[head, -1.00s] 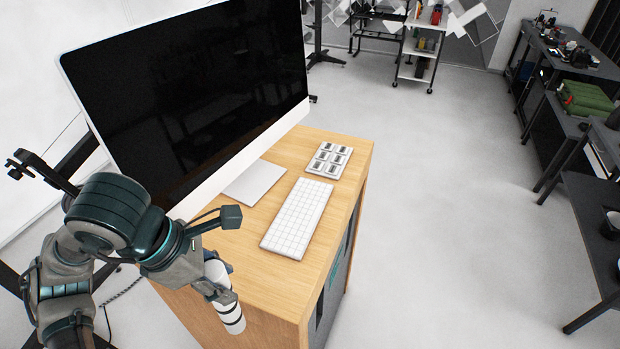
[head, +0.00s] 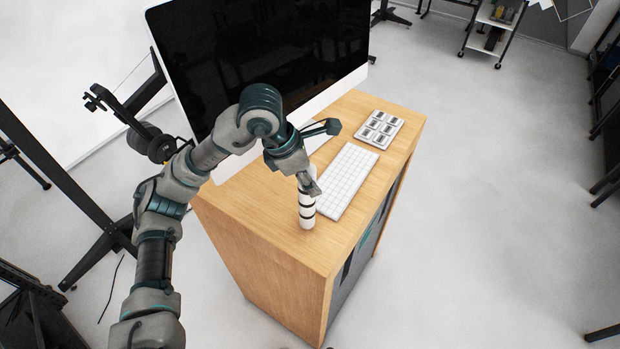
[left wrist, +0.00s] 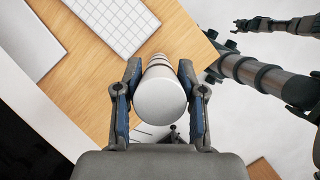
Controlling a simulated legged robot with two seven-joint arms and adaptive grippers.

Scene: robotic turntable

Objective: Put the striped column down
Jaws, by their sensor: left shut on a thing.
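The striped column (head: 307,212) is a white cylinder with dark bands. It stands about upright at the near part of the wooden desk top (head: 270,226), beside the keyboard. In the head view its lower end appears at the desk surface; I cannot tell for sure whether it touches. My left gripper (head: 309,190) is shut on its upper part. In the left wrist view the column (left wrist: 160,92) shows end-on, between the two blue-padded fingers of the left gripper (left wrist: 160,100). My right gripper is not in the head view.
A white keyboard (head: 347,181) lies just right of the column. A pad with several keys (head: 378,129) lies farther back. A large black monitor (head: 275,60) stands behind my left arm. The desk's near-left top is bare.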

